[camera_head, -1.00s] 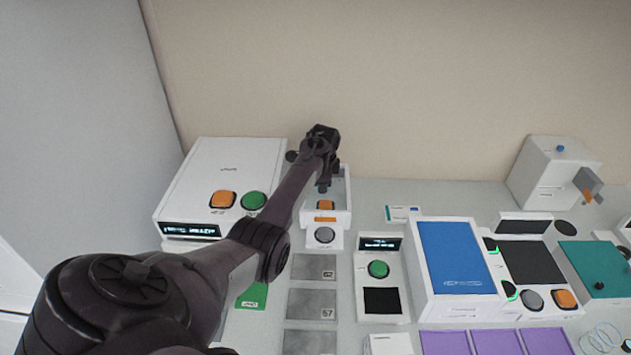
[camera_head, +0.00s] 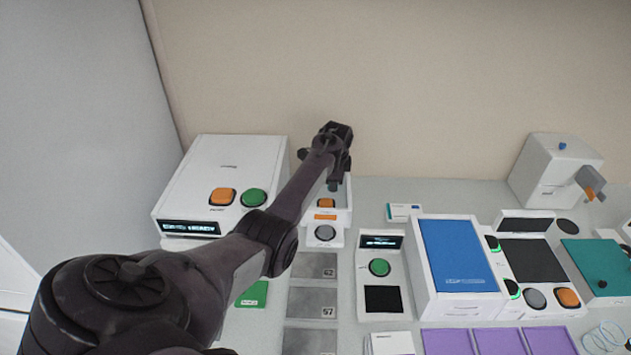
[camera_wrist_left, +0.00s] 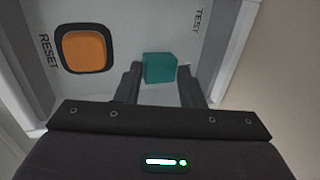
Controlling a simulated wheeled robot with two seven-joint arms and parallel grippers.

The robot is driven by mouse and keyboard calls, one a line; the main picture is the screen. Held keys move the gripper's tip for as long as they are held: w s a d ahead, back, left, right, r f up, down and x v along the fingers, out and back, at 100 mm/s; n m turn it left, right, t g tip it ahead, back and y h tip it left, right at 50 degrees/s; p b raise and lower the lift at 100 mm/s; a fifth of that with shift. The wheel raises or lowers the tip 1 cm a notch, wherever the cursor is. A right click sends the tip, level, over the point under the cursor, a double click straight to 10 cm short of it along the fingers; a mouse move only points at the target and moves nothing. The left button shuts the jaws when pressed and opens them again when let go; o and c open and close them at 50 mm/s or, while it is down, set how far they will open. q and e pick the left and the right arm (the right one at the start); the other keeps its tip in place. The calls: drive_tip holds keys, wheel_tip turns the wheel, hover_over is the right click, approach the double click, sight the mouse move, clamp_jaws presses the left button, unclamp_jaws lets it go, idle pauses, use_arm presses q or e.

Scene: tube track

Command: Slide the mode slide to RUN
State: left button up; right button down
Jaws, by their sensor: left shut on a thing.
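The mode slide's teal knob (camera_wrist_left: 160,67) sits on a white panel beside the printed word TEST in the left wrist view. A RUN label is not visible. My left gripper (camera_wrist_left: 160,82) is shut on the knob, with one dark finger on each side of it. An orange button (camera_wrist_left: 84,50) marked RESET is to the left of the knob. In the head view my left gripper (camera_head: 334,186) reaches down into the white unit (camera_head: 343,215) at the back, and hides the knob there. My right gripper is not in view.
A large white machine (camera_head: 230,160) with orange and green buttons stands just left of the unit. A grey round button (camera_head: 325,233) is at the unit's front. A small panel with a green button (camera_head: 379,267) and a blue-topped box (camera_head: 458,255) are to the right.

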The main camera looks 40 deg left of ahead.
use_arm(q)
drive_tip(key=o, duration=0.5)
drive_tip(key=shift+d, duration=0.15)
drive_tip(key=shift+o, duration=0.2)
drive_tip(key=shift+w, duration=0.1)
wheel_tip(320, 180, up, 7)
drive_tip(key=p, duration=0.7)
drive_tip(key=shift+r, duration=0.1)
